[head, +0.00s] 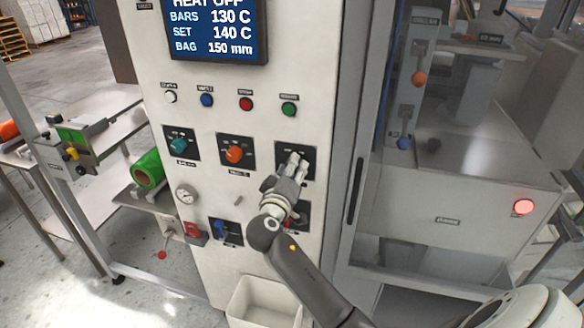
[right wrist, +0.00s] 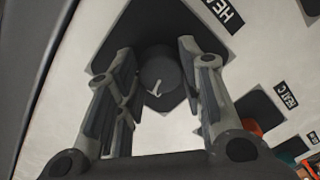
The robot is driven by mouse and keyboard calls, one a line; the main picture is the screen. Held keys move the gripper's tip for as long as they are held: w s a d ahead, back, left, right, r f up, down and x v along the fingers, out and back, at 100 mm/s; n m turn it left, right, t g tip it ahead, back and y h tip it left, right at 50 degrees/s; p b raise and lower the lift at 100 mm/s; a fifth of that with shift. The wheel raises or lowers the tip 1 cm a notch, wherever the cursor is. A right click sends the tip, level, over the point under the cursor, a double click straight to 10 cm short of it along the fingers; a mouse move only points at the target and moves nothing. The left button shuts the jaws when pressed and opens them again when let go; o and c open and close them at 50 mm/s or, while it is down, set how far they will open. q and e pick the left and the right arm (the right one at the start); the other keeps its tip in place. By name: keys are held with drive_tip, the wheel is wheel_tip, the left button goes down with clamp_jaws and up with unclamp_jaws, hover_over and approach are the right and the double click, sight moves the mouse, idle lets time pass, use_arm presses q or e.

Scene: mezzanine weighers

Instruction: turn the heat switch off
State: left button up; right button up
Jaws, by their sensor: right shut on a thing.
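The heat switch is a dark round knob (right wrist: 158,78) with a white pointer mark, on a black square plate, beside a label partly reading "HE" in the right wrist view. Its plate (head: 282,149) is the rightmost of the upper row in the head view, where my fingers hide the knob. My right gripper (head: 293,165) is shut on this knob, with one finger on each side in the right wrist view (right wrist: 158,57). The display (head: 213,30) reads HEAT OFF, BARS 130 C, SET 140 C, BAG 150 mm. My left gripper is not in view.
An orange knob (head: 235,154) and a teal knob (head: 179,144) sit left of the gripper. Coloured buttons, including a red one (head: 246,103), are above. A gauge (head: 186,195) and a blue-handled switch (head: 221,230) are below. A white bin (head: 262,305) stands underneath.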

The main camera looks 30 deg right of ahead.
drive_tip(key=shift+n+p, duration=0.4)
drive_tip(key=shift+n, duration=0.7)
drive_tip(key=o, duration=1)
drive_tip(key=v, duration=1.2)
drive_tip(key=shift+a, duration=0.1)
